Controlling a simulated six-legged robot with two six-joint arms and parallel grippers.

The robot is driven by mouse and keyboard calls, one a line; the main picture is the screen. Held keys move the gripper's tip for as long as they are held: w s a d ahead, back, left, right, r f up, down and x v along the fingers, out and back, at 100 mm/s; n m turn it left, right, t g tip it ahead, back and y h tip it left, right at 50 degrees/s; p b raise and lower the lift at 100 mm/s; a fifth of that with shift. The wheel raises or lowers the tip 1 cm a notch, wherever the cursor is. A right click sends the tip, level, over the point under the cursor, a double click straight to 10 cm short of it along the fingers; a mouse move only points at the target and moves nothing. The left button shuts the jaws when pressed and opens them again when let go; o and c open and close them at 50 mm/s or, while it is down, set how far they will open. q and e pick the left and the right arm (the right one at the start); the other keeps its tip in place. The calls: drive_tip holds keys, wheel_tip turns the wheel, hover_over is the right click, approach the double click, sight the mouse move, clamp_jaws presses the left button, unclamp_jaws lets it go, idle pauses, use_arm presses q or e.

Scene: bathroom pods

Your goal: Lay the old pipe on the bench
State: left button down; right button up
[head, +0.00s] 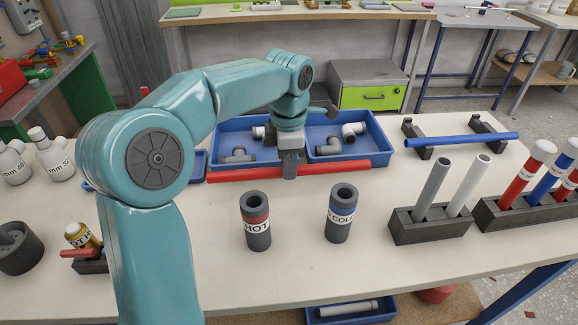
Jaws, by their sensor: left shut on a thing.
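A long red pipe (335,167) shows in the head view, lying level from left to right in front of the blue divided tray. My left gripper (290,168) points down and is shut on the red pipe near its middle. The pipe hides part of the tray's front wall. I cannot tell for sure whether it touches the bench or hangs a little above it. The bench (300,270) has a pale top. My right gripper is out of view.
Sockets marked HOT (257,222) and COLD (341,214) stand in front of the pipe. The blue tray (226,133) holds grey fittings. A blue pipe (460,140) rests on two dark stands. A dark block (430,228) holds two upright pipes. The bench's front middle is clear.

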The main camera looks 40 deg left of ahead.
use_arm(q)
drive_tip(key=shift+d+r, duration=0.1)
drive_tip(key=shift+r, duration=0.05)
drive_tip(key=shift+w, duration=0.1)
drive_tip(key=shift+f+b, duration=1.85)
drive_tip(key=shift+f, duration=1.05)
drive_tip(key=c, duration=0.8)
unclamp_jaws()
drive_tip(key=shift+c, duration=0.2)
drive_tip(key=shift+r, duration=0.1)
wheel_tip(320, 180, up, 16)
drive_tip(key=p, duration=0.5)
drive_tip(key=shift+r, duration=0.15)
